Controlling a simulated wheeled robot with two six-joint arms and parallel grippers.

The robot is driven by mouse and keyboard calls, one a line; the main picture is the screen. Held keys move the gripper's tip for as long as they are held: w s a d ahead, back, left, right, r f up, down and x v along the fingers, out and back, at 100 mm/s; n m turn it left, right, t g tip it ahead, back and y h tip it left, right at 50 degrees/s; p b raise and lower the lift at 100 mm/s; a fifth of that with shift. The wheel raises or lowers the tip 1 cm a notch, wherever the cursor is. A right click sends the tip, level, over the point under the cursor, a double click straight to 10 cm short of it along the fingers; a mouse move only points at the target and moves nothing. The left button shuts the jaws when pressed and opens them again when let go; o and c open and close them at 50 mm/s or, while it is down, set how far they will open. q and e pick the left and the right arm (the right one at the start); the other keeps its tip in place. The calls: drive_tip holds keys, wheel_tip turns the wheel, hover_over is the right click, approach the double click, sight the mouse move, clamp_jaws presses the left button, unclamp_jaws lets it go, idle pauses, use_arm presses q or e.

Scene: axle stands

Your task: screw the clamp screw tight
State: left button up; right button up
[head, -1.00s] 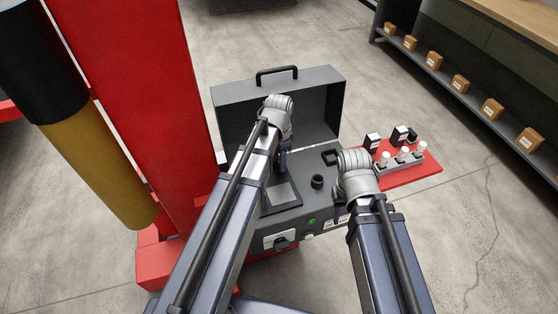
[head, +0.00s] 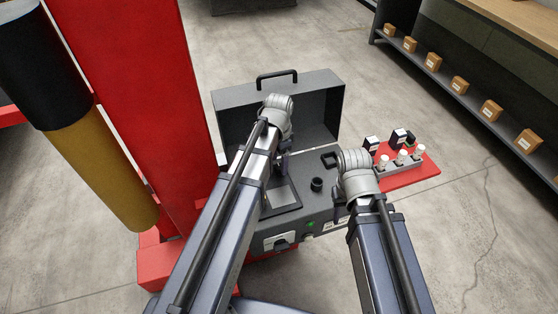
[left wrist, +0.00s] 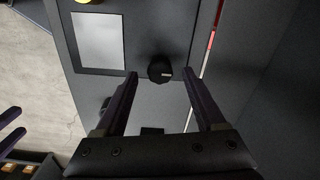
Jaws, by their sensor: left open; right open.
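A round black knob (left wrist: 160,70) with a pale mark shows in the left wrist view, between the fingertips of my left gripper (left wrist: 160,76). The fingers are open and apart from it on both sides; I cannot tell their height above it. I cannot tell for certain whether this knob is the clamp screw. In the head view my left gripper (head: 283,164) hangs over the grey machine, mostly hidden by its own arm. A black cylinder (head: 317,184) stands on the machine's top. My right gripper (head: 338,211) is at the machine's right side, mostly hidden behind its wrist.
The machine (head: 316,215) has a raised lid (head: 235,120) behind my left gripper. A red post (head: 130,90) and a black-and-yellow cylinder (head: 100,165) stand at left. A red tray (head: 420,174) with several small items sits at right. A shelf (head: 445,80) of boxes stands beyond.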

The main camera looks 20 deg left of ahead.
sight(279, 166)
use_arm(q)
wheel_tip(279, 166, up, 6)
drive_tip(key=p, duration=0.5)
drive_tip(key=shift+r, duration=0.15)
drive_tip(key=s+d+n+y, duration=0.1)
drive_tip(key=s+d+n, duration=0.4)
drive_tip(key=s+d, duration=0.6)
drive_tip(key=s, duration=0.3)
drive_tip(key=shift+s, duration=0.2)
idle(0.5)
